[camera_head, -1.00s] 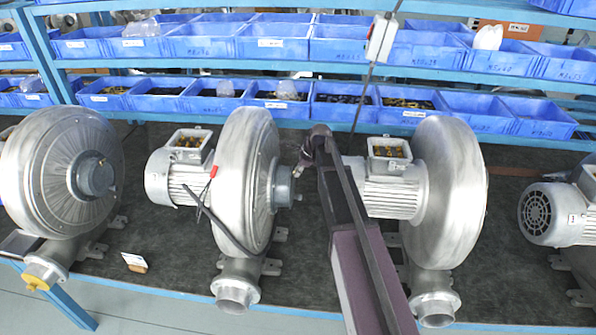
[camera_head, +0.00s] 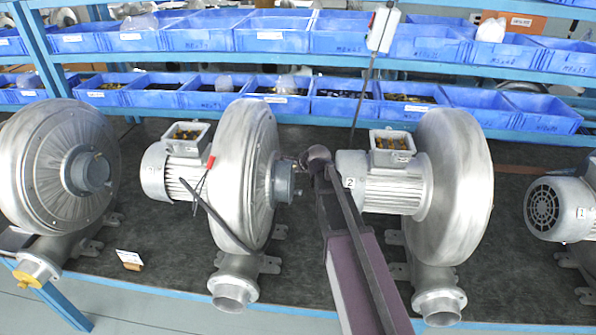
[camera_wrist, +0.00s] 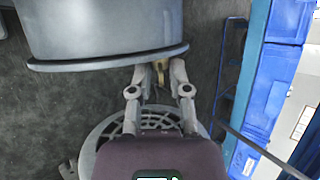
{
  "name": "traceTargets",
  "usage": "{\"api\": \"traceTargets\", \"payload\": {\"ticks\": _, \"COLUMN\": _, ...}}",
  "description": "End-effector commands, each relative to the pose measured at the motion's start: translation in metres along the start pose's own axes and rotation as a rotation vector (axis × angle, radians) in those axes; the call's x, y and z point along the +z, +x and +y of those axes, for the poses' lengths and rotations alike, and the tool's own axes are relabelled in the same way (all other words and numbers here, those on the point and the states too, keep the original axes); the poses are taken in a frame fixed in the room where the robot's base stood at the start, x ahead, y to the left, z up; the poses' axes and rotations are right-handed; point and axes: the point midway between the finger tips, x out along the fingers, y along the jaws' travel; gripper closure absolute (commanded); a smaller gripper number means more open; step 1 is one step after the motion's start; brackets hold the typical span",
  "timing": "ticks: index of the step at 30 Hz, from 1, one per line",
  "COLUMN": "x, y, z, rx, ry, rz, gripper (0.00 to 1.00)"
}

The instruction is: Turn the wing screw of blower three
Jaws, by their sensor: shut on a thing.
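The blower with the grey hub (camera_head: 284,184), left of centre in the head view, has a round silver housing (camera_head: 230,180); I take it as blower three, though its number is too small to read. In the wrist view, its hub (camera_wrist: 110,30) fills the top, and a small brass wing screw (camera_wrist: 161,76) shows at its rim. My gripper (camera_wrist: 159,68) is shut on the wing screw, one fingertip on each side. In the head view, my arm hides most of the gripper and the screw cannot be made out.
Blower two (camera_head: 397,190) stands close on the right of my arm; its fan grille (camera_wrist: 150,122) lies behind my gripper in the wrist view. Blower one (camera_head: 563,208) is at far right, another blower (camera_head: 40,175) at far left. A dark cable (camera_head: 215,215) hangs across the housing. Blue bins (camera_head: 275,38) fill the shelves behind.

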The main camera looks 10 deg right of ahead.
Motion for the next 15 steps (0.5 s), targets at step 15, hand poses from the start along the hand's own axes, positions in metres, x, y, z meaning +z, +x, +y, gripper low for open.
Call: {"api": "traceTargets", "payload": {"ticks": 15, "x": -0.0001, "y": -0.0007, "z": 0.004, "rx": -0.137, "ry": -0.063, "rz": 0.001, "gripper": 1.0}}
